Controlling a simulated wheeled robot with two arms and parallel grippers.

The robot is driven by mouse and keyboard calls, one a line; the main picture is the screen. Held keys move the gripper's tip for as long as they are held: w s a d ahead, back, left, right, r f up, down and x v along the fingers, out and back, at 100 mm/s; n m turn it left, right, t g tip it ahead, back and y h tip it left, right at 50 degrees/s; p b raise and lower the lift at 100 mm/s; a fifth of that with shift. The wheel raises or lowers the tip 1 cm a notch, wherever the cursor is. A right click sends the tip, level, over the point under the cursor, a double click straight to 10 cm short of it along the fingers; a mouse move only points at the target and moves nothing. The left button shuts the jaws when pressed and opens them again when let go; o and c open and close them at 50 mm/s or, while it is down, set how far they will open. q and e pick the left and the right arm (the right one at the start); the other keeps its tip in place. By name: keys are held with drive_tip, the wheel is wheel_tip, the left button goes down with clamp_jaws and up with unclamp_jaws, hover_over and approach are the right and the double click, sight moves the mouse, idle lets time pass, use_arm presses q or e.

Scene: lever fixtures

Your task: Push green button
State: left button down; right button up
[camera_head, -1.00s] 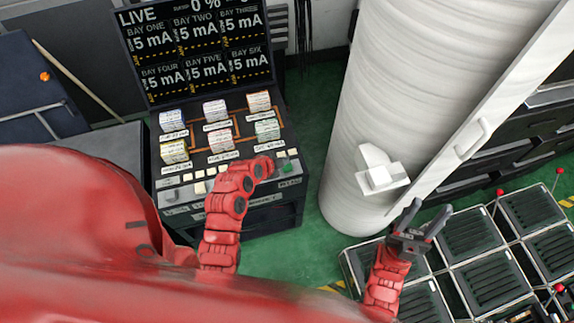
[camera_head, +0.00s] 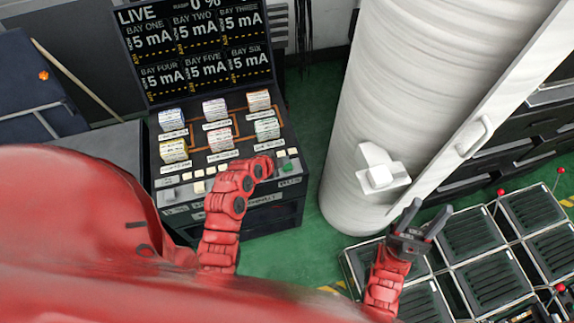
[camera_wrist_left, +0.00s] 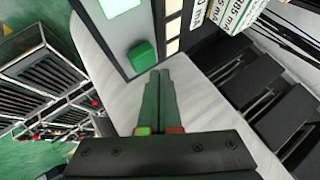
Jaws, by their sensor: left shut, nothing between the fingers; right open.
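The green button (camera_head: 287,168) is a small block at the right front of the sloped control panel (camera_head: 172,197). In the left wrist view the green button (camera_wrist_left: 142,56) stands out from the grey panel face, beside a glowing white-green square (camera_wrist_left: 118,7). My left gripper (camera_wrist_left: 159,78) is shut and empty, its fingertips close to the button's lower right corner in that view. I cannot tell whether they touch it. In the head view my left wrist is just left of the button, and its fingers are hidden. My right gripper (camera_head: 420,222) is open and empty, right of the panel.
A display (camera_head: 195,45) stands behind the panel, which carries several labelled blocks and small pale buttons. A large white cylinder (camera_head: 365,110) with a white box-shaped fitting (camera_head: 382,177) rises to the right. Dark slatted trays (camera_head: 487,283) lie at lower right, near my right gripper.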

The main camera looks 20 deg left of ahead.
use_arm(q)
drive_tip(key=shift+f+b, duration=0.3)
drive_tip(key=shift+f+b, duration=0.55)
drive_tip(key=shift+b, duration=0.15)
idle(0.8)
drive_tip(key=shift+r, duration=1.05)
drive_tip(key=shift+r, duration=0.1)
drive_tip(key=shift+r+p, duration=0.7)
drive_tip(key=shift+r, duration=2.15)
